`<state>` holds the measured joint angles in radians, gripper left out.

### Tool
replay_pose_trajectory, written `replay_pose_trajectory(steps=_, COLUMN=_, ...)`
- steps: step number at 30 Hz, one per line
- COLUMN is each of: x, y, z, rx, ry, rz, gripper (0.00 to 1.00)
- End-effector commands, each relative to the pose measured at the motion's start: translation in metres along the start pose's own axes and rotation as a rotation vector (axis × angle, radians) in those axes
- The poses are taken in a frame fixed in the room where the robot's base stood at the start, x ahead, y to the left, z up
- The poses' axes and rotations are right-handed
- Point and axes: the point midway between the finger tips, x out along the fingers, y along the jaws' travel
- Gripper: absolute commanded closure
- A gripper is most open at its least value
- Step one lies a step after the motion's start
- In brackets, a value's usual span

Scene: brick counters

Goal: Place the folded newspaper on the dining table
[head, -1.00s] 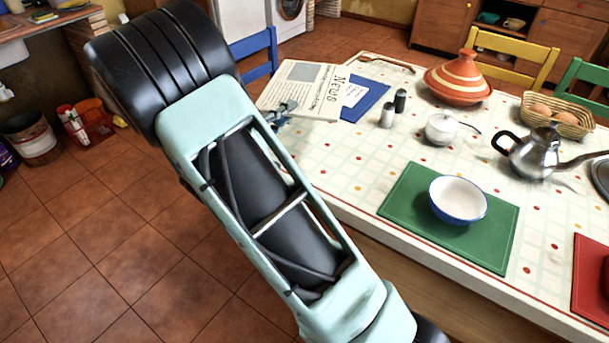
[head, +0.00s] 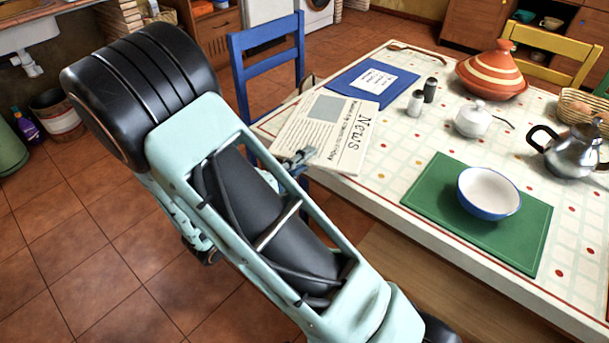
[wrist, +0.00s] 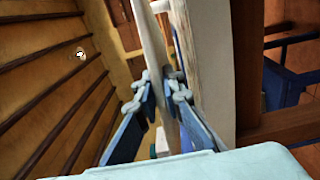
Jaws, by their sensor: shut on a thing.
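The folded newspaper (head: 326,132), white with a "News" heading, shows in the head view over the near left corner of the dining table (head: 400,165). My gripper (head: 297,160) is shut on its near left edge. In the wrist view the newspaper (wrist: 155,45) is a thin pale strip, edge-on between the blue-grey fingers of my gripper (wrist: 164,88). The newspaper overlaps part of the cloth in the picture; I cannot tell whether it touches the table. My arm hides the floor below the gripper.
A blue mat (head: 346,82) with a white card lies beyond the newspaper. Salt and pepper shakers (head: 416,103), a white sugar pot (head: 472,122), an orange tagine (head: 491,75) and a bowl (head: 489,191) on a green mat (head: 430,195) stand rightward. A blue chair (head: 267,68) stands at the table's left.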

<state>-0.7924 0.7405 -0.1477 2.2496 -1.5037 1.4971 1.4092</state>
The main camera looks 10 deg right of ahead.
Motion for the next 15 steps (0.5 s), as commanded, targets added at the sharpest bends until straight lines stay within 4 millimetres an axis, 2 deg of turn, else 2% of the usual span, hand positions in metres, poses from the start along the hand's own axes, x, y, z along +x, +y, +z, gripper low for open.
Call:
replay_pose_trajectory(steps=4, x=-0.008, y=-0.012, z=0.004, rx=-0.003, ry=0.001, rz=0.001, gripper=1.0)
replay_pose_trajectory(steps=9, x=-0.008, y=-0.038, z=0.004, rx=-0.003, ry=0.0, rz=0.001, gripper=1.0)
replay_pose_trajectory(steps=15, x=-0.008, y=-0.039, z=0.004, rx=0.001, ry=0.0, rz=0.001, gripper=1.0)
